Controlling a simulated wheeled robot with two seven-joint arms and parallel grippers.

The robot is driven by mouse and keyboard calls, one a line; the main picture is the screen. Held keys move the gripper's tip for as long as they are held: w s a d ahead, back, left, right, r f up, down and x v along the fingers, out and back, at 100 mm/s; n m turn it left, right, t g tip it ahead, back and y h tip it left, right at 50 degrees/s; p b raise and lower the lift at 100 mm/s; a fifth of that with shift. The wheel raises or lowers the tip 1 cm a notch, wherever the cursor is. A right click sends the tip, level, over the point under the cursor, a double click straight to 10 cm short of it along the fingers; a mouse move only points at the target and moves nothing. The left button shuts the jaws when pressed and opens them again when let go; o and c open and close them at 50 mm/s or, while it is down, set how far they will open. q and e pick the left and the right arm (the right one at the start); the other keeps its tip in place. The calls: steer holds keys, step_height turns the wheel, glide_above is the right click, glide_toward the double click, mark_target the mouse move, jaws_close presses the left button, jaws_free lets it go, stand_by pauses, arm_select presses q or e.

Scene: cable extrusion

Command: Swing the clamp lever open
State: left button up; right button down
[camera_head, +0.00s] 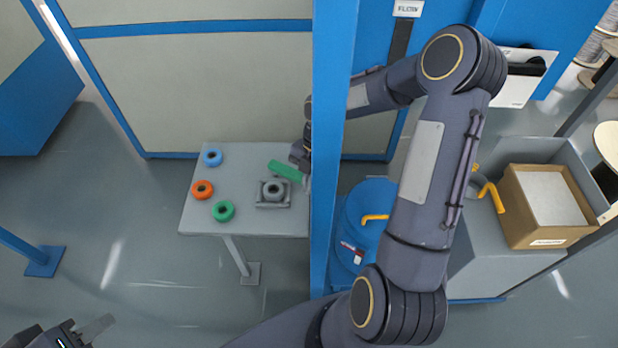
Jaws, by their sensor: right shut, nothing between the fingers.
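A clamp with a round grey body (273,190) on a square base stands on the small grey table. A green bar (285,170), which looks like its lever, lies slanted at its upper right. My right gripper (301,165) is shut and points down beside the right end of the bar. I cannot tell if it touches the bar. A blue post partly hides this gripper and wrist. My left gripper (92,330) is at the bottom left corner, far from the table and partly cut off. Its opening is unclear.
Blue (213,158), orange (203,190) and green (223,211) rings lie on the table's left side (240,152). The blue post (333,130) rises at the table's right edge. A blue drum (352,235) and an open cardboard box (545,235) stand further right.

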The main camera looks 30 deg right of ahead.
steer(key=shift+d, duration=0.15)
steer(key=shift+w+d+n+g+h, duration=0.15)
steer(key=shift+w+d+n, duration=0.15)
steer(key=shift+d+n, duration=0.25)
steer(key=shift+w+d+n+g+h, duration=0.15)
steer(key=shift+w+d+n, duration=0.1)
steer(key=shift+d+n, duration=0.3)
arm_select(q)
steer(key=shift+w+d+r, duration=0.15)
steer(key=shift+w+d, duration=0.4)
arm_select(e)
steer(key=shift+w+d+n+g, duration=0.3)
steer(key=shift+w+d+n, duration=0.9)
steer(key=shift+d+n, duration=0.15)
steer(key=shift+w+r, duration=0.1)
